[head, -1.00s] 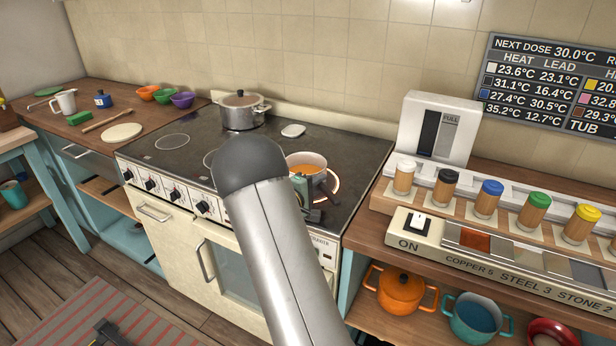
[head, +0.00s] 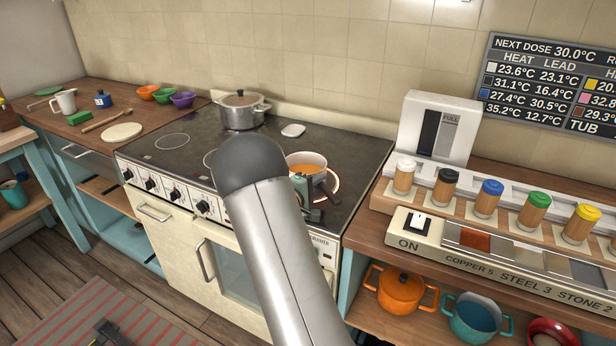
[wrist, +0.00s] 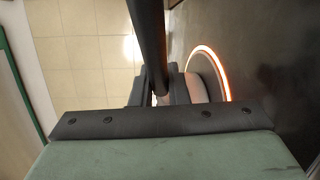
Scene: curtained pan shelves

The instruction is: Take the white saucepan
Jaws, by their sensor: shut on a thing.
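The white saucepan (head: 308,159), with orange contents, is on the right front of the cooktop, at a glowing ring. My arm and gripper hide its lower left side. My gripper (head: 323,188) is at the saucepan's near side, shut on its handle. In the wrist view, a dark bar runs down between the dark fingers of my gripper (wrist: 163,93). A small part of the pale saucepan (wrist: 196,88) shows beside the fingers, with the orange glowing ring (wrist: 222,70) curving around it. I cannot tell whether the saucepan is lifted.
A lidded steel pot (head: 240,110) stands at the back of the cooktop (head: 185,123). A white dispenser box (head: 435,128) and several colour-capped jars (head: 488,199) stand on the right counter. An orange pot (head: 400,291) and a teal pot (head: 476,317) are on the shelf below.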

